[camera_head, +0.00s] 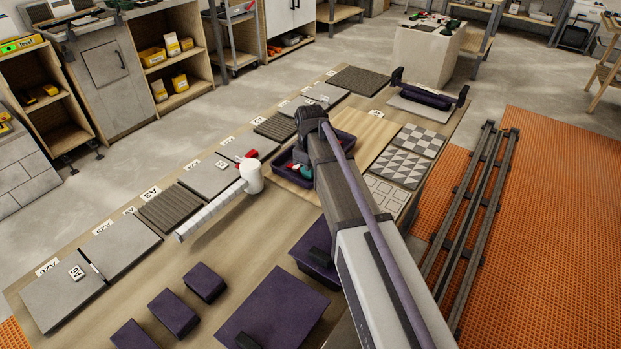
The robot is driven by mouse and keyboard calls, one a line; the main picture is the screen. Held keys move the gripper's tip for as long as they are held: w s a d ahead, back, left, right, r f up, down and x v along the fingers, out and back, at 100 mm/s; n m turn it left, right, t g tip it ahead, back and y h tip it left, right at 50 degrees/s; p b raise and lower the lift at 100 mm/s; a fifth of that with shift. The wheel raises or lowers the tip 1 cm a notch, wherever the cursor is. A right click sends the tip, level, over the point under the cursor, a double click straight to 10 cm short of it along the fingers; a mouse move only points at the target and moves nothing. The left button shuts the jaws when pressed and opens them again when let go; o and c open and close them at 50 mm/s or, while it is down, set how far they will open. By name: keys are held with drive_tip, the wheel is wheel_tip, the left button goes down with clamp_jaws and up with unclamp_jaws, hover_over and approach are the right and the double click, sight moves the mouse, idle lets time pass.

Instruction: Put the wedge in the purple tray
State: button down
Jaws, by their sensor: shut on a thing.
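My arm reaches up the middle of the picture, with its dark wrist and gripper end (311,119) over the far part of the bench. Its fingertips are hidden by the arm. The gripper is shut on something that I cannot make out. A purple tray (283,178) lies just left of the arm, holding small red, teal and dark pieces. Another purple tray (345,140) shows partly behind the wrist. I cannot tell a wedge apart with certainty. A small red piece (248,156) shows by the white mallet head, too small to identify.
Purple blocks (172,312), a purple slab (275,308) and a purple box (312,265) stand in front. Rails (478,215) run at right.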

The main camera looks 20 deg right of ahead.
drive_tip(key=shift+r, duration=0.15)
drive_tip(key=shift+f, duration=0.2)
drive_tip(key=c, duration=1)
unclamp_jaws()
drive_tip(key=shift+r, duration=0.15)
